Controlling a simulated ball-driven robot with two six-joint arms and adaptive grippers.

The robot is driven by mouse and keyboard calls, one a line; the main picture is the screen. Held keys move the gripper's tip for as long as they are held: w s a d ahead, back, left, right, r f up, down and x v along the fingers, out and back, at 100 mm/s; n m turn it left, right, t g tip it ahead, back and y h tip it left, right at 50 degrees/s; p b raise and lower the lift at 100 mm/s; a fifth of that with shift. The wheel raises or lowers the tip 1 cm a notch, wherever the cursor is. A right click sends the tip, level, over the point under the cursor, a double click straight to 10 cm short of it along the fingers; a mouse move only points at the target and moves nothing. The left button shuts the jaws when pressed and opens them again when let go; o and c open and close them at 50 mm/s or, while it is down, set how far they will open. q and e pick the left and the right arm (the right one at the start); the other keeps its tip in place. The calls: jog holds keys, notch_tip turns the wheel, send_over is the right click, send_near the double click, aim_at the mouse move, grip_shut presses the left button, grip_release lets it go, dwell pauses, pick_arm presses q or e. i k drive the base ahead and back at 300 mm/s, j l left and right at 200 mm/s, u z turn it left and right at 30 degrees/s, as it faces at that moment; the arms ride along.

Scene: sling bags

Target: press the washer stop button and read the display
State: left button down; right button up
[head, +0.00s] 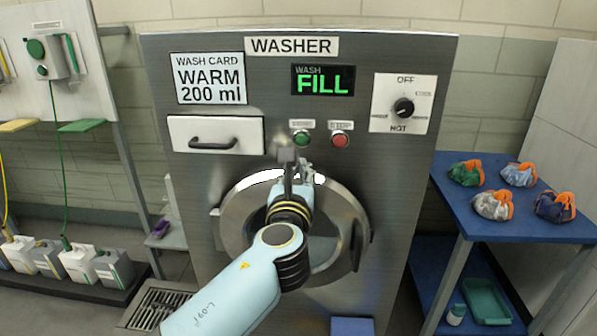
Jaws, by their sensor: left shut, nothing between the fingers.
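The washer (400,200) is a steel front with a round door. The red stop button (340,141) sits on its panel under a small label. A green button (302,139) is to its left. The display (323,80) reads "WASH FILL" in green on black. My left gripper (286,155) is shut and empty, in front of the panel, just below and left of the green button and left of the red one. Whether it touches the panel I cannot tell. The arm hides part of the door. My right gripper is not in view.
A dial (403,107) marked OFF and HOT is right of the buttons. A drawer (217,134) and a card reading "WARM 200 ml" (210,79) are at the left. A blue table (545,226) with several sling bags stands right.

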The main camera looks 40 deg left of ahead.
aim_at(340, 141)
jog(key=i+l+u, duration=0.4)
jog(key=l, duration=0.35)
jog(key=i+l+u, duration=0.2)
jog(key=l, duration=0.2)
